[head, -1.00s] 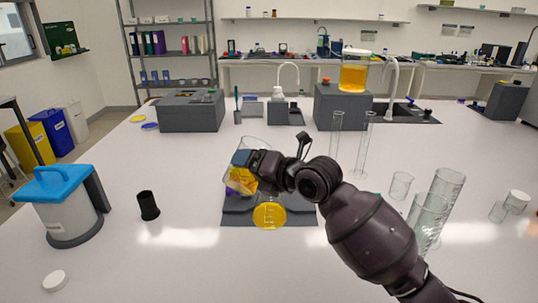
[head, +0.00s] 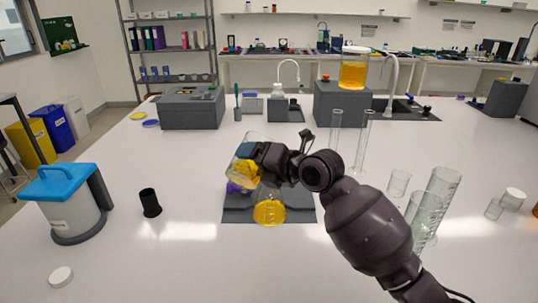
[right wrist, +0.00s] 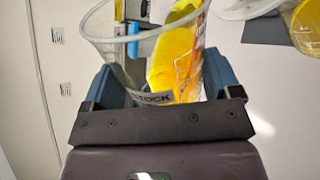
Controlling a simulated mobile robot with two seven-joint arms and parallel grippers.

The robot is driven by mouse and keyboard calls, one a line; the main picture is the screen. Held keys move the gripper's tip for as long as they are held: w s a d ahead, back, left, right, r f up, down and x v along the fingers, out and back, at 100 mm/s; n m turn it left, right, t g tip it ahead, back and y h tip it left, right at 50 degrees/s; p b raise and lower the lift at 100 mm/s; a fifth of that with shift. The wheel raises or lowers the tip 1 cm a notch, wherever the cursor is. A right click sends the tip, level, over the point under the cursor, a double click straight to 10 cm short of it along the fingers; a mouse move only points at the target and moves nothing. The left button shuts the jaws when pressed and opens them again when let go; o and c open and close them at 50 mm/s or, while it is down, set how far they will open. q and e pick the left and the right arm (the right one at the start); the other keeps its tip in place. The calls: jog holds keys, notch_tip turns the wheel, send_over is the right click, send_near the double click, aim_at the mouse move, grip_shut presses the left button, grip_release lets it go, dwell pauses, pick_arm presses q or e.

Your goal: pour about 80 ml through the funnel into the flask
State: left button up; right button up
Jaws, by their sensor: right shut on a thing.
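My right gripper (head: 256,152) is shut on a clear beaker (right wrist: 140,52) that holds yellow-orange liquid. In the head view the beaker (head: 240,172) is tilted, with its mouth toward the left, above the grey base. The flask (head: 269,212) stands below and slightly right, with yellow liquid in its rounded bottom. In the right wrist view the flask (right wrist: 308,25) shows at the upper right edge, beside a clear rim that may be the funnel's. The funnel is not clear in the head view, and I cannot make out a stream. My left gripper is not in view.
A grey base (head: 300,212) lies under the flask. A blue-lidded container (head: 70,205) and a black cup (head: 150,203) stand to the left. Glass cylinders (head: 438,200) stand at the right, and an orange-filled jar (head: 354,70) sits on a grey box behind.

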jog(key=shift+w+d, duration=0.25)
jog(key=shift+w, duration=0.15)
jog(key=shift+w+r, duration=0.15)
jog(key=shift+w, duration=0.15)
dwell(0.5)
jog(key=shift+w+d+r+m+p, duration=0.15)
jog(key=shift+r+m+p, duration=0.2)
jog(key=shift+p, duration=0.65)
dwell(0.8)
jog(key=shift+r+m+g+p, duration=0.15)
jog(key=shift+m+g+p, duration=0.2)
jog(key=shift+p, duration=0.4)
dwell(1.1)
